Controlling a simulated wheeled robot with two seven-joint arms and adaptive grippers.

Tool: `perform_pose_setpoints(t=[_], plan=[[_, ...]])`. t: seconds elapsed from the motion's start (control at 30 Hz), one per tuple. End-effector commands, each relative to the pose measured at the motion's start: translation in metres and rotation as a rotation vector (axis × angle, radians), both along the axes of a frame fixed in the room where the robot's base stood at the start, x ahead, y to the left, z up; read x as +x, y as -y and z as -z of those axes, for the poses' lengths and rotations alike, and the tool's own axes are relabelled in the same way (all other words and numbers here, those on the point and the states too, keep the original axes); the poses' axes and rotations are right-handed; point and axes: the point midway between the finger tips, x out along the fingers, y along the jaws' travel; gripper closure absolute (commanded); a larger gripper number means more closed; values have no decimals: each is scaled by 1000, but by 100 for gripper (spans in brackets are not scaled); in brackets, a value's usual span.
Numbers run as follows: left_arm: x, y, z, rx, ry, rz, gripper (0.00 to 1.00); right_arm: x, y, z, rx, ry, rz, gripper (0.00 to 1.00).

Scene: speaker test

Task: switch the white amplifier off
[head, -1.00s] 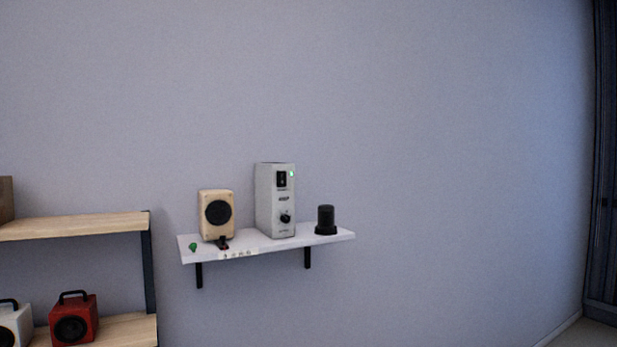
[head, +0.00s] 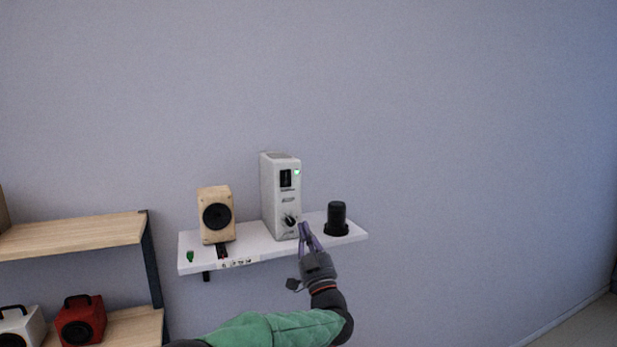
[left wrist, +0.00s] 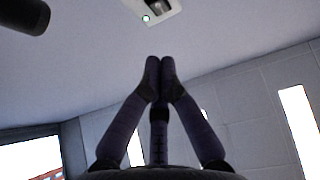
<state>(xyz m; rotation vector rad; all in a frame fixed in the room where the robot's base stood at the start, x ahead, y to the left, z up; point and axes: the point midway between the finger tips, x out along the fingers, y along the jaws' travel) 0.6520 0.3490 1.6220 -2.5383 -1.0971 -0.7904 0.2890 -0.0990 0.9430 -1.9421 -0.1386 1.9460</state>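The white amplifier (head: 270,195) stands upright on the wall shelf (head: 200,260). Its front has a black rocker switch (head: 286,179) near the top, a lit green light (head: 297,171) beside it, and a black knob (head: 290,220) lower down. My left gripper (head: 304,229) is in front of the amplifier's lower right edge, below the switch; I cannot tell whether it touches. In the left wrist view its fingertips (left wrist: 160,62) are together with nothing between them. Part of the amplifier (left wrist: 158,9) and its green light (left wrist: 146,18) show at the top there. My right gripper is not in view.
A wooden speaker (head: 217,216) stands left of the amplifier, a black cylinder (head: 337,217) right of it. A small green object (head: 190,256) lies at the shelf's left end. A wooden rack (head: 80,233) with a red box (head: 80,320) is at left. The wall at right is bare.

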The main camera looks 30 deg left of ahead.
Motion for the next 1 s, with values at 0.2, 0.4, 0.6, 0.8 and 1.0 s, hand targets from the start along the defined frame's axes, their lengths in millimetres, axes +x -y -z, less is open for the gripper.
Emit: perform_pose_setpoints(t=[0.2, 0.4, 0.6, 0.8, 1.0], plan=[[-11, -5, -25, 7, 38, -41, 100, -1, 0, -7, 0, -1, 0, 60], [-11, -5, -25, 7, 38, -41, 100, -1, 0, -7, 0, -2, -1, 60], [-9, -8, -28, 7, 38, -41, 100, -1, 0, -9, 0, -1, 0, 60], [4, -24, -45, 7, 39, -44, 100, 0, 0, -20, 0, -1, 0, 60], [24, -46, -68, 7, 39, -43, 100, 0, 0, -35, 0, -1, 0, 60]])
